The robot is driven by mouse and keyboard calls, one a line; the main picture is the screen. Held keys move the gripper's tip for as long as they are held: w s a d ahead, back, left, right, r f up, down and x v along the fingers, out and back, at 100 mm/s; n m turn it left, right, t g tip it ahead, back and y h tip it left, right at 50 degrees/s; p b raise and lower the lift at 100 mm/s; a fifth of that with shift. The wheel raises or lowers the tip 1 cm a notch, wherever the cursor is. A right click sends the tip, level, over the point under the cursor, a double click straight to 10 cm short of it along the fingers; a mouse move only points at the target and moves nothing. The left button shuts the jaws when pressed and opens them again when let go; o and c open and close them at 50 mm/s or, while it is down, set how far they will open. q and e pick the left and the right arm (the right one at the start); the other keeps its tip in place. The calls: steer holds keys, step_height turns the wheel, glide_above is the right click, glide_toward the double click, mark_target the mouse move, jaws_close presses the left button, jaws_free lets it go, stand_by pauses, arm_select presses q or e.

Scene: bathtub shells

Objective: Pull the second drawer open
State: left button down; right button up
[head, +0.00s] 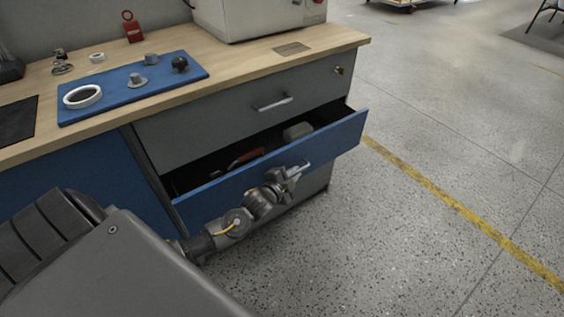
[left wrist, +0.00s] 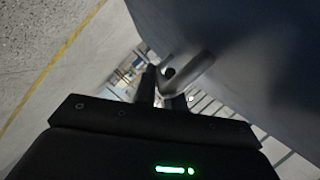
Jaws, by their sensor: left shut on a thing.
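The second drawer (head: 335,140) has a blue front and stands pulled out from the cabinet, below a shut grey top drawer (head: 200,135). Inside it I see a red-handled tool (head: 246,158) and a light grey block (head: 298,131). My left gripper (head: 290,174) is at the drawer's bar handle (head: 302,167), shut on it. In the left wrist view, the fingers (left wrist: 162,88) close around the metal handle (left wrist: 190,72), beside the drawer front (left wrist: 260,70). Much of the handle is hidden by the gripper. My right gripper is in neither view.
The wooden worktop (head: 225,65) carries a blue mat (head: 110,103) with a white ring and small grey parts, and a light-coloured machine (head: 250,15). The top drawer's handle (head: 272,103) sticks out. The speckled floor (head: 400,240) at the right is clear, with a yellow line.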

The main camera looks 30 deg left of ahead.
arm_select(q)
steer(key=s+d+p, duration=0.4)
steer(key=d, duration=0.8)
steer(key=shift+s+p, duration=0.35)
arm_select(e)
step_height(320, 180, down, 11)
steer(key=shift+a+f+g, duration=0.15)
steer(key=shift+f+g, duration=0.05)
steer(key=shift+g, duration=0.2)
arm_select(q)
steer(key=shift+f, duration=0.1)
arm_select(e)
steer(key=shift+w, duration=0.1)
arm_select(q)
steer(key=c, duration=1.5)
jaws_free()
steer(key=shift+a, duration=0.1)
steer(key=p+v, duration=0.1)
steer(key=v, duration=0.9)
steer(key=shift+s, duration=0.4)
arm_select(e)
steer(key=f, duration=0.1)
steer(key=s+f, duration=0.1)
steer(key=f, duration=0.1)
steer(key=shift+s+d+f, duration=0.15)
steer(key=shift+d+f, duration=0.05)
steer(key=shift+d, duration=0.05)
